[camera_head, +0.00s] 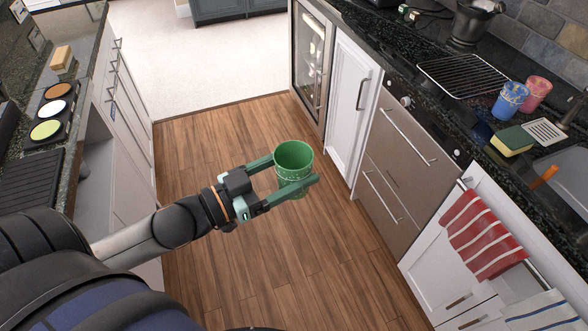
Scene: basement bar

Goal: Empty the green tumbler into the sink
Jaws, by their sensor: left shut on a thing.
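The green tumbler (293,158) is held upright between the fingers of my left gripper (290,180), above the wooden floor in the middle of the view. My left gripper is shut on its side, and the tumbler's open mouth faces up. Its inside looks green; I cannot tell what it holds. The sink (570,172) shows only in part at the right edge, set in the dark counter and well to the right of the tumbler. My right gripper is not in view.
On the right counter stand a blue tumbler (510,101), a pink tumbler (535,93), a sponge (512,141) and a wire rack (461,76). A red striped towel (482,234) hangs below. The floor (290,265) between the counters is clear.

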